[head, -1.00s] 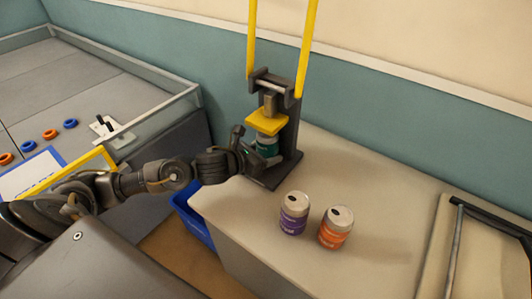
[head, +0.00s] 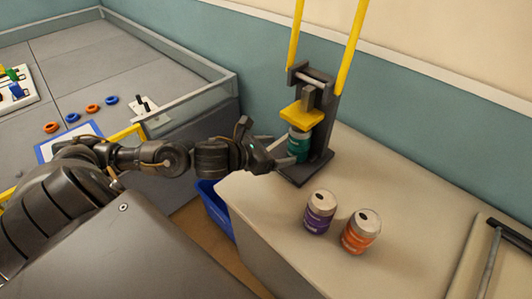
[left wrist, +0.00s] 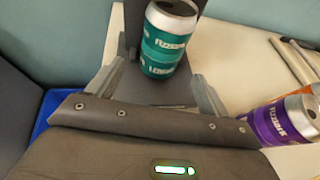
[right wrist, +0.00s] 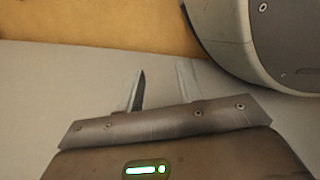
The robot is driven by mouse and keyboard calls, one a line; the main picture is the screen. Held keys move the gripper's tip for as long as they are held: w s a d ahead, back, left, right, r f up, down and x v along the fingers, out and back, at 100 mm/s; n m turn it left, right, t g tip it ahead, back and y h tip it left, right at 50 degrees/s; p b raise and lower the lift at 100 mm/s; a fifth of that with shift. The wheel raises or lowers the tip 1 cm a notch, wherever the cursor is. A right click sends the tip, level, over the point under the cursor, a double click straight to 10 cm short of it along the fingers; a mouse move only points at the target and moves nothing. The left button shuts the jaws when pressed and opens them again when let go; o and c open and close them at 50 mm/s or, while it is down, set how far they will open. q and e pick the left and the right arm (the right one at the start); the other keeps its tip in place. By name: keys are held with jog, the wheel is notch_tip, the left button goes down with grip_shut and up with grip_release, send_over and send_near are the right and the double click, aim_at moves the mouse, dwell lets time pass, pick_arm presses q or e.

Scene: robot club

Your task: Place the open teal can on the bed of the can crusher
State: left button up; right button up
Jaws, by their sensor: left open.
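The teal can (head: 298,146) stands upright on the dark bed (head: 310,172) of the can crusher (head: 323,128), under its yellow press block (head: 302,115). In the left wrist view the teal can (left wrist: 166,45) shows its open top and stands just beyond the fingertips. My left gripper (head: 279,150) is open beside the crusher, its two fingers apart and pointing at the can, with nothing between them. In the right wrist view my right gripper (right wrist: 161,80) is open and empty; it does not show in the head view.
A purple can (head: 319,212) and an orange can (head: 360,232) stand on the bench (head: 270,215) in front of the crusher. A blue bin (head: 215,208) is on the floor by the bench's left end. A framed panel (head: 490,262) lies at right.

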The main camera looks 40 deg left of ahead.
pick_arm(q)
jog(key=v, duration=0.2)
jog(key=shift+s+a, duration=0.1)
jog(key=shift+s, duration=0.25)
jog(key=shift+s+a+r, duration=0.15)
jog(key=shift+s+r, duration=0.2)
jog(key=shift+s, duration=0.25)
pick_arm(e)
jog(key=shift+s+f, duration=0.1)
jog(key=shift+s, duration=0.05)
jog(key=shift+d, duration=0.1)
